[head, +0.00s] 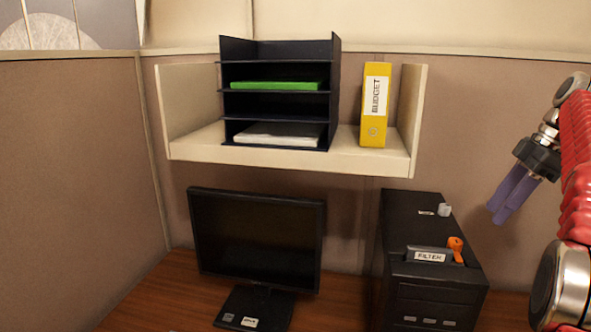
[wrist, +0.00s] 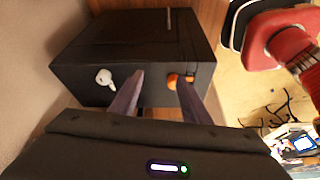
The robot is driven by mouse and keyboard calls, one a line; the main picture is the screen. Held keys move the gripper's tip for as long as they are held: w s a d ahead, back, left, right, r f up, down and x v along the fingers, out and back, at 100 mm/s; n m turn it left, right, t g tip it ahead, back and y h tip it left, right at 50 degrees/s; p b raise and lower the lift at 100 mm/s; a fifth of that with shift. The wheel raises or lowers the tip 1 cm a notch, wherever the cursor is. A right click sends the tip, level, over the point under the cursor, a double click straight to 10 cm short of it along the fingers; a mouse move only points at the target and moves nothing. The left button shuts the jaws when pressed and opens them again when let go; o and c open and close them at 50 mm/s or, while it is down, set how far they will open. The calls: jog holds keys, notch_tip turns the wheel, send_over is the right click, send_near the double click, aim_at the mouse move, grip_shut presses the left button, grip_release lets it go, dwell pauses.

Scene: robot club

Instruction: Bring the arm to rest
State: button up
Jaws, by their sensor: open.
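My gripper (head: 499,211) hangs at the right of the head view, its purple fingers pointing down and left. It is to the right of the black computer case (head: 400,222) and clear of it. In the wrist view the two fingers of my gripper (wrist: 160,78) stand apart with nothing held between them. The case (wrist: 135,45) lies beyond the fingertips, with a white knob (wrist: 104,77) and an orange part (wrist: 175,80) on it. My red arm runs down the right edge of the head view.
A shelf (head: 280,158) holds a dark letter tray (head: 229,80) and a yellow BUDGET binder (head: 373,130). A monitor (head: 257,240) stands on the wooden desk (head: 155,300) below. The case bears a grey FILTER-labelled piece (head: 427,256) with an orange lever (head: 456,248).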

jog(key=s+a+f+m+t+h, duration=0.1)
jog(key=s+a+m, duration=0.3)
jog(key=a, duration=0.6)
jog(key=s+a+f+m+t+h, duration=0.15)
jog(key=s+a+m, duration=0.3)
jog(key=a, duration=0.65)
jog(key=s+a+f+m+h, duration=0.1)
jog(key=s+a+f, duration=0.3)
jog(key=s+f, duration=0.4)
jog(key=s+a+f+m+t, duration=0.1)
jog(key=s+a+f+m, duration=0.2)
jog(key=s+a+f, duration=0.2)
jog(key=s+f, duration=0.3)
jog(key=shift+h, duration=0.35)
jog(key=shift+s+t, duration=0.1)
jog(key=shift+t, duration=0.15)
jog(key=shift+c, duration=0.6)
jog(key=shift+c, duration=0.8)
